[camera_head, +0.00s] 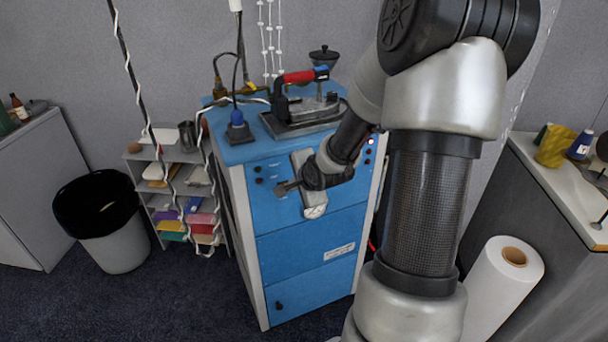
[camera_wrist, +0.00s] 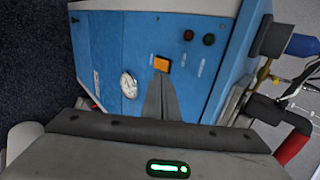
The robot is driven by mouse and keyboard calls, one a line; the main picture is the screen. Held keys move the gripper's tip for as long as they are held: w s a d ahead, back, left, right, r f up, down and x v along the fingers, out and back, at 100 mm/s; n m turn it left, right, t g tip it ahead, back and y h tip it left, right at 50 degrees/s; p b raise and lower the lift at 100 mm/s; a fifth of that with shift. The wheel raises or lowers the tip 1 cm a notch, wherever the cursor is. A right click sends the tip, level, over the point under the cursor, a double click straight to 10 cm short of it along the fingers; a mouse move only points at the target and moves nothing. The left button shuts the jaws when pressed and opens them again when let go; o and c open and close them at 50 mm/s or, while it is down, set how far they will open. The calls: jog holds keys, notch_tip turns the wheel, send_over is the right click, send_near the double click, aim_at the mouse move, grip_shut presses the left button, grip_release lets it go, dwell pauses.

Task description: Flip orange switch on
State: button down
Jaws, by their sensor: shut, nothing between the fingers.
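The orange switch (camera_wrist: 161,63) is a small square on the blue front panel of the cabinet (camera_head: 312,248), seen in the wrist view. My gripper (camera_wrist: 161,84) is shut and empty, its fingertips at the lower edge of the switch in that view. I cannot tell whether they touch it. In the head view my gripper (camera_head: 281,189) is in front of the upper panel, and I cannot make out the switch there. Whether the switch is on or off cannot be told.
A round gauge (camera_wrist: 128,85) and dark buttons (camera_wrist: 188,35) are near the switch. A bin (camera_head: 112,252) and a shelf unit (camera_head: 135,158) are left; a white roll (camera_head: 500,290) is right.

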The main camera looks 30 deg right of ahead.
jog(key=p+v, duration=0.5)
jog(key=v, duration=0.5)
jog(key=shift+r, duration=0.1)
notch_tip(320, 180, down, 11)
jog(key=s+t+b, duration=0.1)
jog(key=t, duration=0.3)
jog(key=shift+s+r+b, duration=0.25)
jog(key=shift+s+b, duration=0.05)
jog(key=shift+b, duration=0.1)
